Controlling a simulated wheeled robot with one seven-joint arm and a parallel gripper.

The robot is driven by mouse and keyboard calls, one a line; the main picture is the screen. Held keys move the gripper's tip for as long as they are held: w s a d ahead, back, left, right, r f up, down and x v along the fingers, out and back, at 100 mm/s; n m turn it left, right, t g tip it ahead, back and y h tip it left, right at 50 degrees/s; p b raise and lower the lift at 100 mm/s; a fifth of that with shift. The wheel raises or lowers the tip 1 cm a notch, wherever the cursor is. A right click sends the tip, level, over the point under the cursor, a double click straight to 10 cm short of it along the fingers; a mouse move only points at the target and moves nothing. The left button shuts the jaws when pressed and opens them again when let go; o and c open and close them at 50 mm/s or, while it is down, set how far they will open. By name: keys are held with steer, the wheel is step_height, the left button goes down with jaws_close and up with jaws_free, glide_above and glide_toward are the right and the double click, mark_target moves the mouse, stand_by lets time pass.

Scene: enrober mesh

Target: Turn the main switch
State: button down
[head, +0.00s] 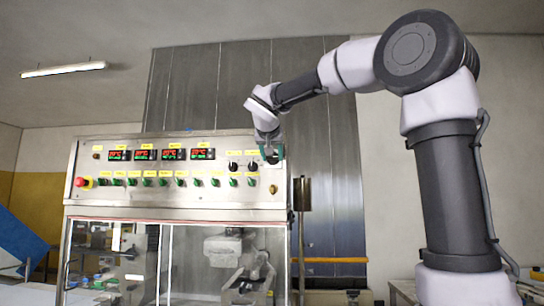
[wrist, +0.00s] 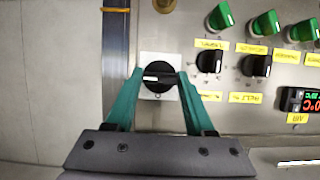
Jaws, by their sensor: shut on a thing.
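The main switch (wrist: 158,79) is a round black knob on a pale square plate in the wrist view. A light bar mark lies level across it, from finger to finger. My gripper (wrist: 161,72) has its two green fingers on either side of the knob and is shut on it. In the head view my gripper (head: 271,156) is at the upper right end of the control panel (head: 120,194). It covers most of the switch there.
Two smaller black knobs (wrist: 209,62) and several green knobs (wrist: 264,25) with yellow labels are close beside the switch. A red emergency button (head: 80,182) sits at the panel's left end. Red-digit displays (head: 145,155) run along the top. A glass-fronted cabinet (head: 190,260) is below.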

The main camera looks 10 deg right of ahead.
steer(key=shift+f, duration=0.1)
steer(key=shift+c, duration=1.4)
jaws_free()
steer(key=v, duration=1)
steer(key=shift+s+r, duration=0.3)
steer(key=shift+s, duration=0.05)
steer(key=s+d+f+g+y, duration=0.2)
steer(key=s+f, duration=0.4)
steer(key=f, duration=0.4)
steer(key=s+d+f+g+y, duration=0.2)
steer(key=s+f, duration=0.5)
steer(key=f, duration=0.4)
steer(key=s+d+f+g+y, duration=0.1)
steer(key=s+d+f+y, duration=0.1)
steer(key=s+d+f, duration=0.2)
step_height(320, 180, down, 7)
steer(key=s, duration=0.3)
steer(key=shift+d+g, duration=0.35)
steer(key=shift+g, duration=0.05)
